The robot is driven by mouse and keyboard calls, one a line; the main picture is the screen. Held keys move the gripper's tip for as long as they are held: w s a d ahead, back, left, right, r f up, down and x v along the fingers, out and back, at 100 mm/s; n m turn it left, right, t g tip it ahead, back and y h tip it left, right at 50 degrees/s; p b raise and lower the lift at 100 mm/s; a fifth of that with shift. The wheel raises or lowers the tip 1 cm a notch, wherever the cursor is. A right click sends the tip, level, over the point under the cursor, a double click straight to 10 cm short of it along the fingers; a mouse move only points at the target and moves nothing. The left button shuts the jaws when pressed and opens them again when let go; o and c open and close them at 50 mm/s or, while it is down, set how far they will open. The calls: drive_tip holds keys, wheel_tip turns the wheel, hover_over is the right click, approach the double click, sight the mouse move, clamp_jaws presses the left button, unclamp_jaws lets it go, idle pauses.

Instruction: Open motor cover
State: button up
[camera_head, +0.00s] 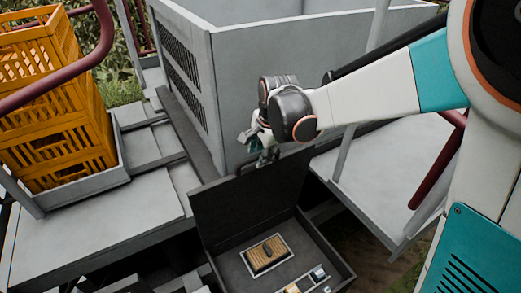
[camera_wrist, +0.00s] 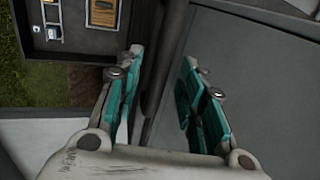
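The motor cover (camera_head: 235,203) is a dark flat lid standing up at the back of an open dark box (camera_head: 232,268). A dark handle (camera_head: 243,165) shows at its top edge. My gripper (camera_head: 261,152) is at this edge, in front of the grey bin. In the wrist view, the teal fingers of my gripper (camera_wrist: 162,85) are spread apart. A dark bar-like edge (camera_wrist: 154,65) lies between them, nearer the left finger; I cannot tell whether they touch. The box interior shows a slatted tan part (camera_head: 266,255) and small components (camera_head: 306,283).
A large grey bin (camera_head: 255,70) stands behind the cover. Orange crates (camera_head: 58,120) stand at the left on a grey platform (camera_head: 95,225). A dark red rail (camera_head: 60,84) crosses the upper left. A grey platform (camera_head: 385,165) and a pole lie at the right.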

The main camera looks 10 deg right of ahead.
clamp_jaws()
drive_tip(key=shift+s, duration=0.15)
drive_tip(key=s+d+f+t+b, duration=0.1)
drive_tip(key=s+d, duration=0.1)
drive_tip(key=s, duration=0.3)
drive_tip(key=s+d+f+t+y+b, duration=0.1)
drive_tip(key=s+d+f+b, duration=0.1)
drive_tip(key=s, duration=0.4)
drive_tip(key=shift+s+d+t, duration=0.25)
drive_tip(key=shift+d+t, duration=0.15)
drive_tip(key=shift+d, duration=0.05)
unclamp_jaws()
drive_tip(key=v, duration=1.1)
drive_tip(key=shift+s+r, duration=0.15)
drive_tip(key=shift+r, duration=0.2)
